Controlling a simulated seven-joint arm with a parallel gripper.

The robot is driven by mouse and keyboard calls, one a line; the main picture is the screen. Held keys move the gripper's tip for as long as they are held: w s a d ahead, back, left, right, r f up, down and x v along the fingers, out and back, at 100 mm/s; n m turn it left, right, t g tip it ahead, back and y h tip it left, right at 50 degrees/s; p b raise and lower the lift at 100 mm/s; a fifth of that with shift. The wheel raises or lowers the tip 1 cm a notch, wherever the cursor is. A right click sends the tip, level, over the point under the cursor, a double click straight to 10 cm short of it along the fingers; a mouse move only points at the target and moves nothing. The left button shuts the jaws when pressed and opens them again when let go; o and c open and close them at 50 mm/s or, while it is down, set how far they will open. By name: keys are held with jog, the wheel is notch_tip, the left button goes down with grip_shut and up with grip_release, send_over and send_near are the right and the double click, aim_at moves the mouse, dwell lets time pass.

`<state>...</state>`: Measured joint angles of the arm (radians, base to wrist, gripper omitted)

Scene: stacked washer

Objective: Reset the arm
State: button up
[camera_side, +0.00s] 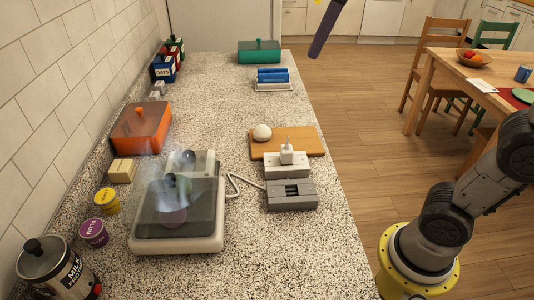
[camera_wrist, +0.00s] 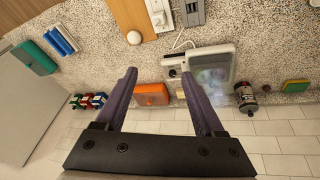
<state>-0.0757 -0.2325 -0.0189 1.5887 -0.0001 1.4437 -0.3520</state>
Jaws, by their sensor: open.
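My gripper (camera_wrist: 159,74) is open, with its two dark purple fingers spread and nothing between them. In the side view only a dark purple finger of my gripper (camera_side: 326,28) shows at the top edge, high up near the counter's right edge; the rest of it is out of frame. In the wrist view the speckled counter (camera_wrist: 105,60) and its objects lie beyond the fingers, and neither finger touches anything.
The counter (camera_side: 225,100) bears a glass-lidded appliance (camera_side: 195,240), an orange box (camera_side: 142,128), a cutting board (camera_side: 300,140) with a white round item (camera_side: 262,132), a grey socket block (camera_side: 291,194), a blue rack (camera_side: 272,76) and a green box (camera_side: 259,51).

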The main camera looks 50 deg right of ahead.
jog(key=s+d+f+m, duration=0.1)
jog(key=s+f+m, duration=0.1)
jog(key=s+f, duration=0.4)
jog(key=s+d+f+m+t, duration=0.1)
jog(key=s+f, duration=0.5)
jog(key=f, duration=0.6)
jog(key=shift+s+f+m, duration=0.15)
jog(key=shift+s+m, duration=0.25)
jog(key=shift+m, duration=0.5)
jog(key=shift+d, duration=0.1)
